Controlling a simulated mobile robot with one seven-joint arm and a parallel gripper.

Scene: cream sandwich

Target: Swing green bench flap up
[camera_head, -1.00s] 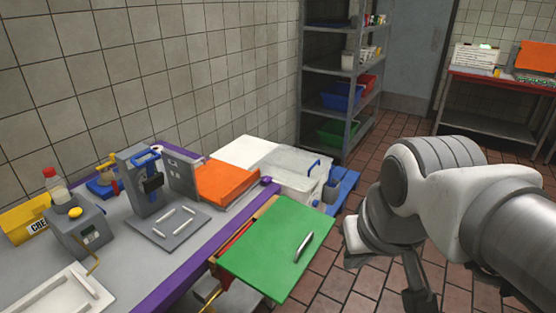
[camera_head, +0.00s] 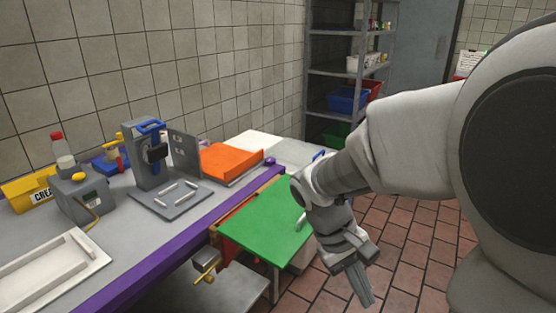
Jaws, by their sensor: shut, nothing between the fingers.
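The green bench flap (camera_head: 262,232) juts out from the purple-edged front of the bench and looks roughly level. Its pale handle (camera_head: 301,221) lies near its right side, and my arm partly covers it and the flap's right edge. My gripper (camera_head: 362,296) is shut and empty. It points down just right of the flap in the picture, over the tiled floor. I cannot tell its exact distance from the flap.
The grey bench (camera_head: 112,224) carries a press (camera_head: 150,165), a yellow cream box (camera_head: 28,190), a white tray (camera_head: 45,272) and an orange pad (camera_head: 230,163). A shelf rack (camera_head: 346,72) stands behind. Red-brown floor (camera_head: 405,245) is open at right.

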